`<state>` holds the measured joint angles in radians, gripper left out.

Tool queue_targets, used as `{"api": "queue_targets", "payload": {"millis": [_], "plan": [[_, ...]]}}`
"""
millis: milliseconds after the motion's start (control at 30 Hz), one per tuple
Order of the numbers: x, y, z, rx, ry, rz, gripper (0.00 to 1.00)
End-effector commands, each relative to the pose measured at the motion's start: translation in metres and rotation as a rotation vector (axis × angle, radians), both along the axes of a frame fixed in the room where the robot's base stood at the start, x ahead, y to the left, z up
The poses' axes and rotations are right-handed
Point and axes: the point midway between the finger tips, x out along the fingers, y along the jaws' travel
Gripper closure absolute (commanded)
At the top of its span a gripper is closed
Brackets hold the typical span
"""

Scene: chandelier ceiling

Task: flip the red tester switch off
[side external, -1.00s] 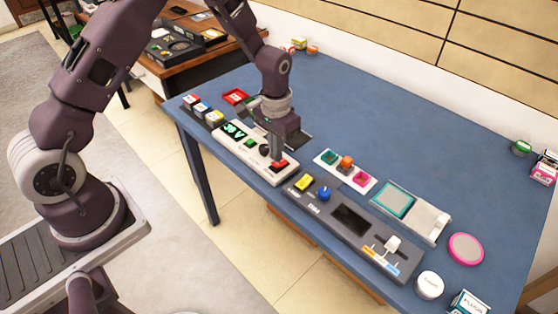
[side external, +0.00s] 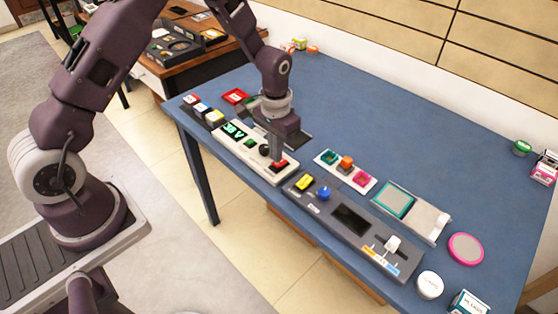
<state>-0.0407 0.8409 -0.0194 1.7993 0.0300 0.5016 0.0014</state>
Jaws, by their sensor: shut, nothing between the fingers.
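The red tester switch (side external: 280,166) sits at the right end of a white tester box (side external: 231,143) on the blue table.
A grey panel (side external: 352,220) with a yellow button, blue knob and white lever lies to the right. A white strip of coloured blocks (side external: 359,182) lies behind it. Several small coloured blocks (side external: 199,107) stand left of the tester. The table's back middle (side external: 400,120) is clear.

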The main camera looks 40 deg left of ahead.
Motion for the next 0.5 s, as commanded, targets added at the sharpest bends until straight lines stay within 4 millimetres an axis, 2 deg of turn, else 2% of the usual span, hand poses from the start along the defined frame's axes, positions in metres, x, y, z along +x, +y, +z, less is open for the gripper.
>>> {"api": "queue_targets", "payload": {"millis": [500], "plan": [[0.0001,0.0,-0.0079,0.0,0.0,0.0,1.0]]}}
